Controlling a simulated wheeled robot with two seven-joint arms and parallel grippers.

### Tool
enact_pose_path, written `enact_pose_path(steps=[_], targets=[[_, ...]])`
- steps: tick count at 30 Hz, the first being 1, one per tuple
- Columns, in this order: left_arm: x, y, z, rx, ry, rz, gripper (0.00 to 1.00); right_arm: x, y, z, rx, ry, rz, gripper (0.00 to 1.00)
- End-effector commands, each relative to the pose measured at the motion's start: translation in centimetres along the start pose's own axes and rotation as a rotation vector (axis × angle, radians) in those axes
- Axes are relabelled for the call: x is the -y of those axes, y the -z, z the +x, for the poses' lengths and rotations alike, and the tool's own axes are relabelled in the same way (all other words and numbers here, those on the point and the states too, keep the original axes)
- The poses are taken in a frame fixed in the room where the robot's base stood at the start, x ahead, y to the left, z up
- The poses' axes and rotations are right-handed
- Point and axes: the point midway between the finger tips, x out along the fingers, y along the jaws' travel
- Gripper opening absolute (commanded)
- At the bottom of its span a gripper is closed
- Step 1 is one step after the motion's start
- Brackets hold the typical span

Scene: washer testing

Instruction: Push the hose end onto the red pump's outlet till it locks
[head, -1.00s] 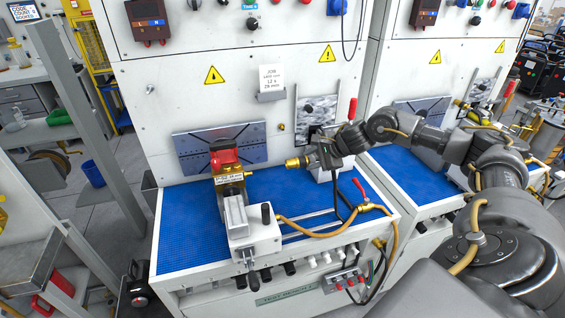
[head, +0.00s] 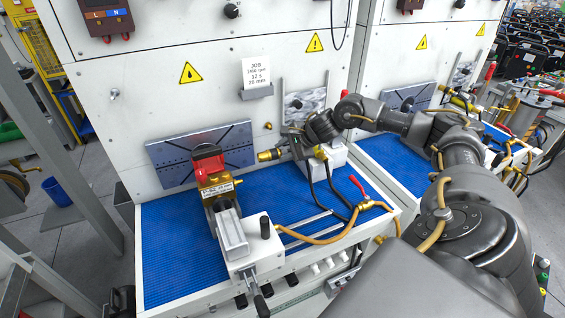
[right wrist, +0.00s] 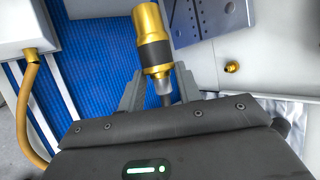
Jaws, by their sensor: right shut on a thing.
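The red pump (head: 208,165) sits in a clamp (head: 232,232) on the blue bench mat, with a brass block (head: 214,180) on its front. My right gripper (head: 289,148) is shut on the hose end (head: 268,155), a brass coupling with a dark collar, held above the mat to the right of the pump, with a gap between them. The hose end also shows in the right wrist view (right wrist: 150,32), between the fingers (right wrist: 160,92). My left gripper is not in view.
A blue mat (head: 170,255) covers the bench, free left of the clamp. A tan hose with a red-handled valve (head: 364,200) lies at the front right. A slotted grey plate (head: 165,160) stands behind the pump. A white box (head: 325,160) stands near my gripper.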

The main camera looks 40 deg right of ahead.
Motion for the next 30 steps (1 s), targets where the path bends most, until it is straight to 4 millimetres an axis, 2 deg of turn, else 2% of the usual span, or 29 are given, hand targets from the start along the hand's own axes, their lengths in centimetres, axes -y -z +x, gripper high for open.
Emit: enact_pose_path(steps=[1, 6, 12, 15, 23, 30], targets=[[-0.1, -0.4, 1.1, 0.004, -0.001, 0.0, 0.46, -0.6, 0.3, 0.8, 0.001, 0.002, 0.0, 0.07], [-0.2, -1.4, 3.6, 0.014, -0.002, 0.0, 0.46, -2.2, 1.3, 2.6, 0.001, 0.002, 0.001, 0.07], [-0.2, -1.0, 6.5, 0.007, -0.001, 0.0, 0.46, -4.0, 2.4, 4.5, -0.001, 0.003, 0.002, 0.07], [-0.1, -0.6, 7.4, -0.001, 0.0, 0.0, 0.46, -4.5, 2.8, 5.0, -0.002, 0.004, 0.003, 0.07], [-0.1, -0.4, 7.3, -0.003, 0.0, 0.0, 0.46, -4.5, 2.7, 5.1, -0.001, 0.004, 0.003, 0.07], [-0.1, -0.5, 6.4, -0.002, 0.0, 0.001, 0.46, -4.5, 1.5, 5.4, 0.001, 0.002, 0.002, 0.07]])
